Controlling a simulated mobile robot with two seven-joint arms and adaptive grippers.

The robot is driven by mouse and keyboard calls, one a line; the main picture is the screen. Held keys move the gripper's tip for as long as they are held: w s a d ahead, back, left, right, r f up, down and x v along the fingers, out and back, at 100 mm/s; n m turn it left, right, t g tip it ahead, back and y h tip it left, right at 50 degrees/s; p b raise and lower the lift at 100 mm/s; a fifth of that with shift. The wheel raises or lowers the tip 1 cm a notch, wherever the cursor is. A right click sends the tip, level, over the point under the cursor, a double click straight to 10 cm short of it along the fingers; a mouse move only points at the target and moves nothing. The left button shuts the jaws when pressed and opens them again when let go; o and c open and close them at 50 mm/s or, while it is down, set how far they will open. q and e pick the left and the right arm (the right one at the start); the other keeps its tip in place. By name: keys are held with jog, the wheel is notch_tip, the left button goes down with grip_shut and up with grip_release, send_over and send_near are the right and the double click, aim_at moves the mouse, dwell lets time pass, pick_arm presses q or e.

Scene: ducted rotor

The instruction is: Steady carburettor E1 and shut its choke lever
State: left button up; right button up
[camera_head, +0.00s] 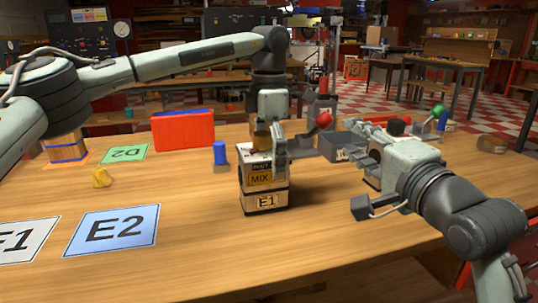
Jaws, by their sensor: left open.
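Carburettor E1 (264,188) stands upright on the wooden table in the middle of the head view, a boxy body marked MIX with E1 on its lower block. A lever with a red knob (323,120) shows at its upper right; it appears to be the choke lever, raised at a slant. My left gripper (272,145) points down over the carburettor's top, open, and hides part of it; I cannot tell whether it touches. My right gripper (362,182) is to the right of the carburettor, apart from it, open and empty, its fingers towards the left.
A blue E2 card (112,230) and a green D2 card (124,153) lie flat. The front table is clear.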

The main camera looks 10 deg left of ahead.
pick_arm(q)
jog(key=c, duration=1.4)
jog(key=shift+c, duration=0.5)
